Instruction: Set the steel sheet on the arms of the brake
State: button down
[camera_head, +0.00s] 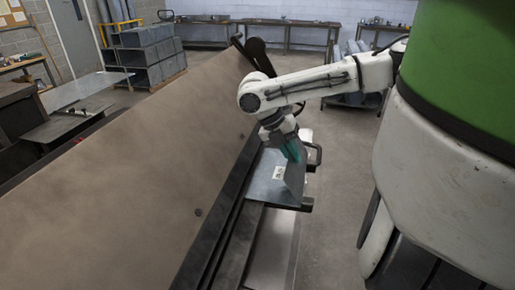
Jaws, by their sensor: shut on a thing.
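The steel sheet (262,187) is a small blue-grey plate with a white label, right of centre, at the right side of the brake (120,190). The brake has a long, tilted tan face and dark beams along its lower edge. My gripper (291,152), with teal fingers, reaches down from above and is shut on the sheet near its far right part. A grey face of the sheet stands up just below the fingers. The sheet lies over a dark arm of the brake (306,204); I cannot tell whether it touches. The fingertips are partly hidden.
Stacked grey ducts (150,55) stand on a pallet at the back left. Workbenches (270,30) line the back wall. Bare floor lies between the brake and my body.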

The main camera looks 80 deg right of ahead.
jog(key=shift+s+a, duration=0.1)
jog(key=shift+s, duration=1)
